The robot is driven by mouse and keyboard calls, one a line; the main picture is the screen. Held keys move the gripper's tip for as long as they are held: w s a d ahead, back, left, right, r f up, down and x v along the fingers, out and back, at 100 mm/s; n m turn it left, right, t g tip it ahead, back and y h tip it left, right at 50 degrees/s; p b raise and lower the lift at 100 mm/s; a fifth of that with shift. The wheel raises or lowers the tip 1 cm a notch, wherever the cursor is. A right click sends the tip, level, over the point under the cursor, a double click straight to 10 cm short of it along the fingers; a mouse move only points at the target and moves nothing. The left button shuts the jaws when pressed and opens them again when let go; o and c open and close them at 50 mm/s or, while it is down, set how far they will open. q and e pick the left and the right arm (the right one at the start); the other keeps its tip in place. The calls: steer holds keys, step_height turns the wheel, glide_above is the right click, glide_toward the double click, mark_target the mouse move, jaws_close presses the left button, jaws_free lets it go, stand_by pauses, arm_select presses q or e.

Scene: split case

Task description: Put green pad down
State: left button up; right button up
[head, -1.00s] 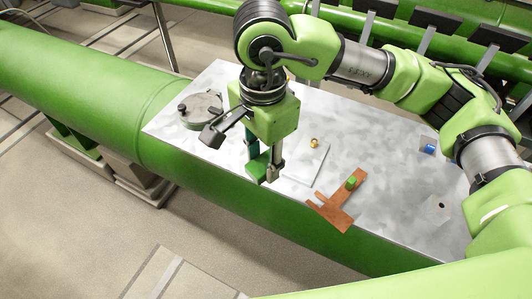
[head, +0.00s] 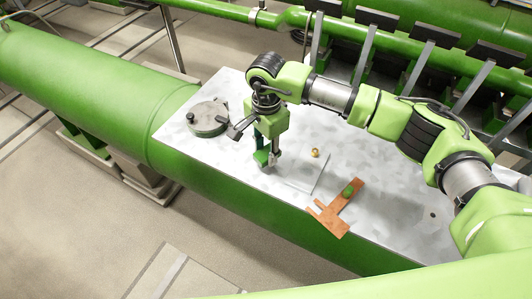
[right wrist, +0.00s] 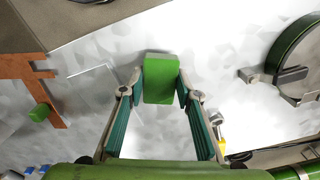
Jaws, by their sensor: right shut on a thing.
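The green pad (right wrist: 161,79) is a small green block between the fingertips of my right gripper (right wrist: 162,90) in the right wrist view. The gripper is shut on it. In the head view the pad (head: 262,157) shows low at my right gripper (head: 268,162), close over the metal table top (head: 385,195), beside the thin square plate (head: 312,178). I cannot tell whether the pad touches the surface. My left gripper is not in view.
A brown flat piece (head: 328,216) lies to the right with another green block (head: 348,191) on it. A round grey lidded thing (head: 208,118) stands at the left. A brass knob (head: 315,152) is near the plate. Much of the table's right part is clear.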

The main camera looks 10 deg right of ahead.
step_height(320, 180, down, 2)
steer(key=shift+s+f, duration=0.1)
steer(key=shift+f, duration=0.15)
steer(key=o, duration=1)
